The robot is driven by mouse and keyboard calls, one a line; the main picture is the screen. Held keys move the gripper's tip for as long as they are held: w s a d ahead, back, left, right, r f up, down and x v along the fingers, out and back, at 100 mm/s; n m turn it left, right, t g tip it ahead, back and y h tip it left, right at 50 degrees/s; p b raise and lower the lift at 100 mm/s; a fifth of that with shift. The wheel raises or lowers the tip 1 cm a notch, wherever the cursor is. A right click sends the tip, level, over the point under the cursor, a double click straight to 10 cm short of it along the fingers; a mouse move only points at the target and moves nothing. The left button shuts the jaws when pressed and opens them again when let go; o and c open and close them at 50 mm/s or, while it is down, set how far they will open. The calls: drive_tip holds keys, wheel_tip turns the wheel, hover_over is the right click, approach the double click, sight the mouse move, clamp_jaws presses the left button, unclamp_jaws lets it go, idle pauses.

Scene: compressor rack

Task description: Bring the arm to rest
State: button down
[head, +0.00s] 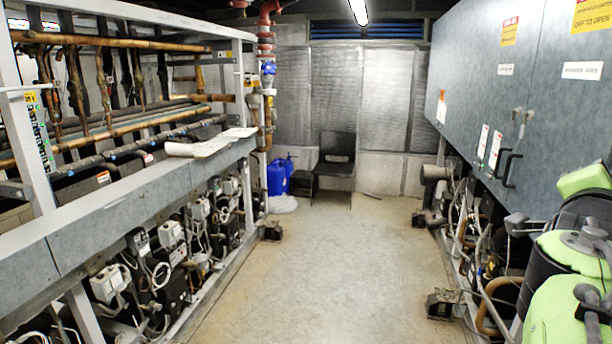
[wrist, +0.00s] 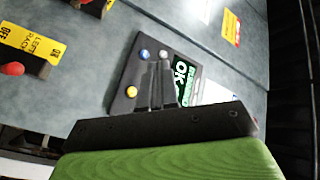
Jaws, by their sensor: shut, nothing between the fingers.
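My arm (head: 570,300) shows at the lower right edge of the head view as green and black links, folded close in front of the right-hand cabinets. I cannot make out the gripper for certain in that view. In the wrist view my gripper (wrist: 158,66) is shut and empty, its two dark fingers together. Behind the fingers is a dark control box (wrist: 125,83) with blue, white and yellow buttons and a green screen (wrist: 184,80) reading OK. I cannot tell whether the fingertips touch the box.
Blue-grey cabinets (head: 475,90) line the right side, with pipes and machinery below. A compressor rack (head: 110,220) fills the left. The aisle floor (head: 330,270) is clear; a dark chair (head: 335,160) and blue containers (head: 278,177) stand at the back. A red knob (wrist: 12,69) sits left in the wrist view.

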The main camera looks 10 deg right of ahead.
drive_tip(key=w+a+f+n+t+y, duration=0.1)
drive_tip(key=w+a+f+n+y, duration=0.1)
drive_tip(key=a+f+n+y, duration=0.6)
drive_tip(key=w+a+f+n+t+y, duration=0.1)
drive_tip(key=w+a+f+n+y, duration=0.15)
drive_tip(key=a+f, duration=0.6)
drive_tip(key=s+a+f+n+g+y, duration=0.2)
drive_tip(key=s+a+f+n, duration=0.4)
drive_tip(key=a, duration=0.3)
drive_tip(key=s+a+f+n+g+y, duration=0.2)
drive_tip(key=s+a+f+n+y, duration=0.2)
drive_tip(key=a, duration=0.5)
wheel_tip(320, 180, down, 3)
drive_tip(key=shift+s+a+r+n+g, duration=0.15)
drive_tip(key=shift+s+a+n+g, duration=0.15)
drive_tip(key=shift+s+n, duration=0.7)
